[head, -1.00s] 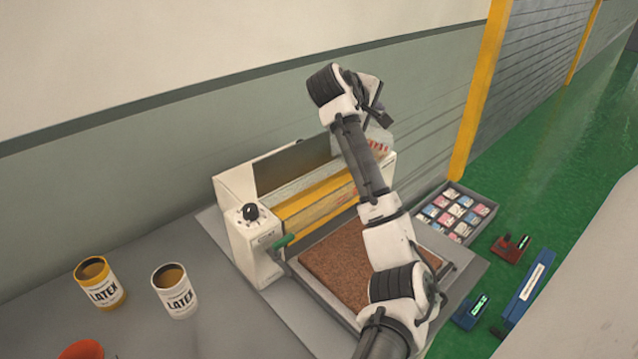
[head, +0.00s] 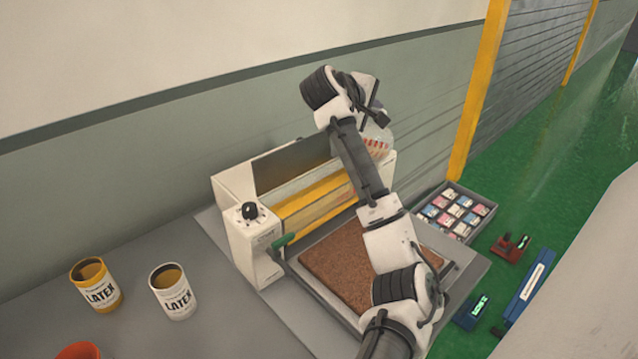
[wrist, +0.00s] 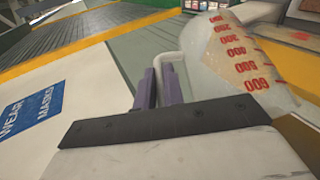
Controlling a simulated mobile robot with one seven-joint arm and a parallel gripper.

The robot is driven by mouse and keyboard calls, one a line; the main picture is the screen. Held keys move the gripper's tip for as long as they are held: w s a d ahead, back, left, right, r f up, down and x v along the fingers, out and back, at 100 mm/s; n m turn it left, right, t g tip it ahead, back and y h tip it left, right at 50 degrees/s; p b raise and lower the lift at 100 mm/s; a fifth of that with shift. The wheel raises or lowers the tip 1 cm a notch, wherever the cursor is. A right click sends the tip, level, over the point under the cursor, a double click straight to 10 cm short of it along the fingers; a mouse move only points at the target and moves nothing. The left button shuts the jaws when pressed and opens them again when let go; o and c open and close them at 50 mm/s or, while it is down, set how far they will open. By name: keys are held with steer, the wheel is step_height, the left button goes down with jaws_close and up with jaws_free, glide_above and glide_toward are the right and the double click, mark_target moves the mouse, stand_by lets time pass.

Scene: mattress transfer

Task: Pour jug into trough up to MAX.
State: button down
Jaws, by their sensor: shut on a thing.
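A clear jug (wrist: 235,60) with red scale marks fills the upper right of the wrist view. My gripper (wrist: 160,78) is shut on its pale handle. In the head view the jug (head: 377,137) shows partly behind my arm, above the right part of the machine. The trough (head: 290,190) lies along the top of the white machine, above a yellow roller. My arm hides its right end. I cannot make out a MAX mark or the liquid level.
Two latex cans (head: 174,291) and (head: 97,285) stand on the grey bench at left, with an orange rim below. A brown slab (head: 340,265) lies before the machine (head: 252,235). A compartment tray (head: 455,211) is at right. The wall rises close behind.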

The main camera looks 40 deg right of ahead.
steer(key=shift+w+a+h+b, duration=0.1)
steer(key=shift+a+h+b, duration=0.55)
steer(key=shift+b, duration=0.7)
stand_by(0.4)
